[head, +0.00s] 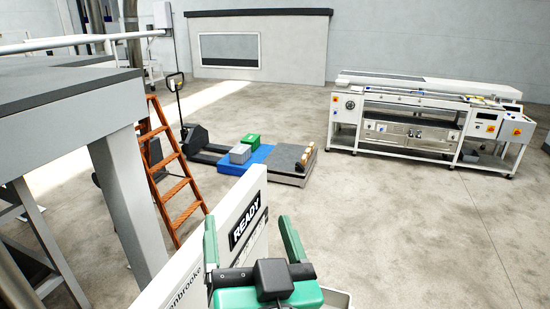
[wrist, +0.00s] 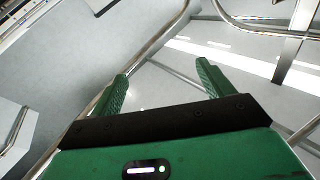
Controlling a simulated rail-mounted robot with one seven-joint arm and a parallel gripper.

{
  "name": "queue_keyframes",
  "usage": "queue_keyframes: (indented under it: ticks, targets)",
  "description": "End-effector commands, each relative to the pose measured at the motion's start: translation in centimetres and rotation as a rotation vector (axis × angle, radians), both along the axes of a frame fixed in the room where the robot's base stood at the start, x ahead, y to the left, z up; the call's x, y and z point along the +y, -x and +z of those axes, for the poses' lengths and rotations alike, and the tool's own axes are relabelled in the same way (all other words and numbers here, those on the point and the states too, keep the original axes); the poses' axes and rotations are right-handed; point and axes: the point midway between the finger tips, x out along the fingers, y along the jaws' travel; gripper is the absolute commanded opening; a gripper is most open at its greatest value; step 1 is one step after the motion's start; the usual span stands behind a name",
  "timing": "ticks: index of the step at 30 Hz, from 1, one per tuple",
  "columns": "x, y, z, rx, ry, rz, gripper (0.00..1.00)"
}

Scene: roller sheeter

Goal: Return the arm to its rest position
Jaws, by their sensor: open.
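My gripper (head: 251,238) shows at the bottom middle of the head view, with green fingers and a dark body. Its two fingers stand wide apart with nothing between them. In the wrist view my gripper (wrist: 162,82) is also open and empty, with pale floor and metal rails beyond the fingers. A white panel marked READY (head: 225,235) is close to the left finger in the head view; I cannot tell whether they touch.
A grey platform (head: 60,115) and an orange ladder (head: 168,165) stand at the left. A pallet jack (head: 195,135), a blue pallet (head: 240,160) and a grey pallet (head: 287,165) are in the middle. A long white machine (head: 420,115) is at the right. The floor (head: 420,235) at lower right is clear.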

Motion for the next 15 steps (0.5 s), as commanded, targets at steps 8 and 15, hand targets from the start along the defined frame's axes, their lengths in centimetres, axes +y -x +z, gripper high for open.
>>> queue_keyframes:
  ticks: [8,15]
  targets:
    - [-2.4,9.4,12.3,-0.392,0.138,-0.285,0.80]
    - [-2.7,10.5,13.1,-0.427,0.149,-0.317,0.80]
